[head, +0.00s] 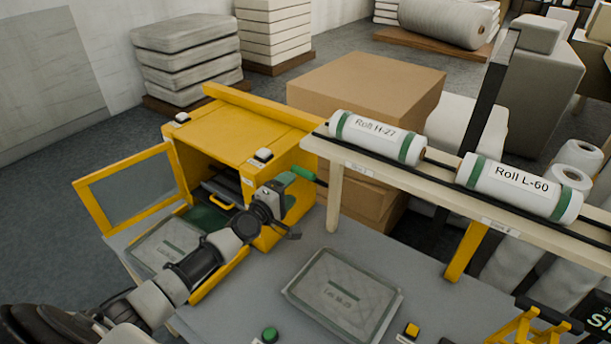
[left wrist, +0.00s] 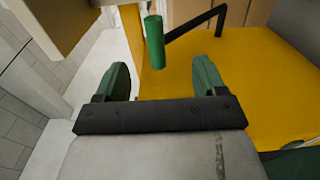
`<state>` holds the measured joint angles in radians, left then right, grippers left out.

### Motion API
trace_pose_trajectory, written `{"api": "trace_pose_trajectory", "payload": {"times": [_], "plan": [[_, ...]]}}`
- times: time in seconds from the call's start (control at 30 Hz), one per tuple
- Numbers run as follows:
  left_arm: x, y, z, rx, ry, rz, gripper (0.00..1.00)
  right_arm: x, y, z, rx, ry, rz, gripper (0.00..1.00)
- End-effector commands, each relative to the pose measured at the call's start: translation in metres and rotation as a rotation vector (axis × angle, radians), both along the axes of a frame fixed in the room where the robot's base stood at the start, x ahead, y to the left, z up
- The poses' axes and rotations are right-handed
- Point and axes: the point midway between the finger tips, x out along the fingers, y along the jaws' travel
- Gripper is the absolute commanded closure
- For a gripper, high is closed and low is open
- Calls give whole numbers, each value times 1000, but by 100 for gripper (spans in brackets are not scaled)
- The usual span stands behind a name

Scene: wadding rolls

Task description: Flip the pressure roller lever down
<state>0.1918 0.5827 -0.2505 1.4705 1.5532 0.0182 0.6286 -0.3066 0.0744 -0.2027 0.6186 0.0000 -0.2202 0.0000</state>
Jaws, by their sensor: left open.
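The yellow machine (head: 215,130) stands at centre left in the head view with its windowed door (head: 130,190) swung open. The lever's green handle (head: 303,173) shows by its right side. In the left wrist view the green handle (left wrist: 154,42) sits on a bent black lever arm (left wrist: 196,22) in front of a yellow panel. My left gripper (head: 286,186) is at that side of the machine. In the left wrist view its green fingers (left wrist: 163,77) are spread, with the handle ahead of the gap between them. No contact is visible. My right gripper is out of view.
A shelf rail (head: 450,185) holds Roll H-27 (head: 375,137) and Roll L-60 (head: 520,187). A packed pad (head: 345,293) lies on the grey table (head: 235,310), near a green button (head: 270,334). Another pad (head: 165,245) lies by the machine's opening. Cardboard boxes (head: 365,80) stand behind.

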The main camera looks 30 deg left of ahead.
Motion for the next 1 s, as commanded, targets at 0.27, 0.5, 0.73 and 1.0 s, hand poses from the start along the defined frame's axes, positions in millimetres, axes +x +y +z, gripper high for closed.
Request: {"api": "trace_pose_trajectory", "payload": {"times": [0.27, 0.5, 0.73, 1.0], "plan": [[50, -7, -2, 2, -2, -1, 29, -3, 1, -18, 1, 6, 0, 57], [71, -11, -3, 2, 0, -2, 29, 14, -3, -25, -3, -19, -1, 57], [73, -11, -2, 4, 1, -2, 29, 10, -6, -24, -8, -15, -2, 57], [73, -11, -2, 3, 1, -2, 57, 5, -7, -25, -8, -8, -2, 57]]}}
